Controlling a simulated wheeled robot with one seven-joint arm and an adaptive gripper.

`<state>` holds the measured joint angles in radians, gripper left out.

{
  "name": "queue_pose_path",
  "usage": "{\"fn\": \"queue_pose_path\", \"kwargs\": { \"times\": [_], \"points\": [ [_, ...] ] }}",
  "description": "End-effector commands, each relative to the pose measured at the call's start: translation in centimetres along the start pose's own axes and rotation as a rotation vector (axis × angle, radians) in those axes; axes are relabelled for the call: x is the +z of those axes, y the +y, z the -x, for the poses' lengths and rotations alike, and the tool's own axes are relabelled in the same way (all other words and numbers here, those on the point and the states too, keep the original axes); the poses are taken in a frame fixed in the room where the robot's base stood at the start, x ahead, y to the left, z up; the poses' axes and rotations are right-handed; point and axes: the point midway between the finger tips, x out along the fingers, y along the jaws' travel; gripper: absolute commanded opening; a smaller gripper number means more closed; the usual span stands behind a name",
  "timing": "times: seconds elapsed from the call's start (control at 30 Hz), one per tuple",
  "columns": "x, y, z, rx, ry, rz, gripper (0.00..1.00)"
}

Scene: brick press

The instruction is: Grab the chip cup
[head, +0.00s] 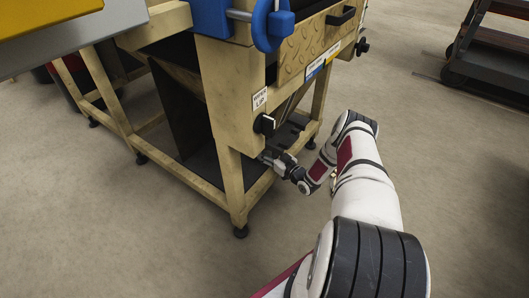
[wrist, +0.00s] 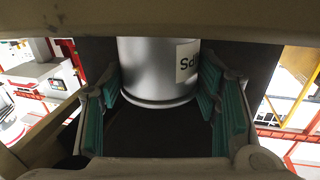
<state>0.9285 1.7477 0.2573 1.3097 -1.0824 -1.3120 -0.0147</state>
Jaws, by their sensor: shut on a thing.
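The chip cup (wrist: 150,75) is a silver-grey metal cylinder with a rounded rim and a white label with partly cut-off black letters. It fills the upper middle of the wrist view, and a beam hides its upper part. My gripper (wrist: 162,98) has its green-padded fingers on either side of the cup and is shut on it. In the head view my gripper (head: 277,161) reaches in at the lower side of the press, beside its front leg. The cup cannot be made out there.
The tan brick press (head: 225,75) stands on legs with low rails close around my gripper. A black knob (head: 264,124) sits on its post above. A dark rack (head: 492,55) stands at the far right. The concrete floor (head: 450,200) at right is clear.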

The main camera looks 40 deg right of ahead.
Motion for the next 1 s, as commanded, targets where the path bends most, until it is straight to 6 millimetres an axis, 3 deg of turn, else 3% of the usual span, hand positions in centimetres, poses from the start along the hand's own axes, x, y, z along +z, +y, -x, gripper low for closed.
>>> {"fn": "queue_pose_path", "kwargs": {
  "times": [0.37, 1.0],
  "points": [
    [-0.5, 0.0, 0.0, 0.000, 0.001, 0.000, 0.08],
    [-3.6, -0.4, 0.5, 0.000, -0.001, -0.002, 0.08]
  ]
}}
